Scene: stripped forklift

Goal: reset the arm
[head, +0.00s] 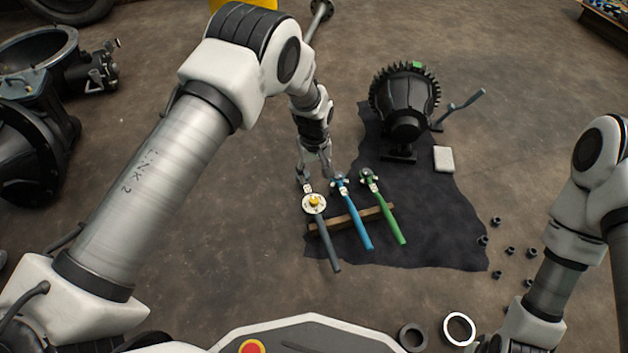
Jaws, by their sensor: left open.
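My left arm reaches in from the left, and its gripper (304,178) points down at the upper end of a dark-handled wrench (323,240). The gripper is open; I cannot tell whether its fingers touch the wrench. That wrench has a round pale dial with a yellow centre. A blue-handled wrench (356,220) and a green-handled wrench (388,215) lie to its right. All three rest across a wooden strip (347,220). My right arm folds down at the right edge, and its gripper is out of view at the bottom.
A dark cloth (440,225) lies under the wrenches. On it stand a black toothed gear unit (404,98) and a pale block (444,159). Several small dark nuts (510,251) and two rings, one white (459,314) and one dark (412,336), lie at lower right. Large machine parts (35,130) stand at left.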

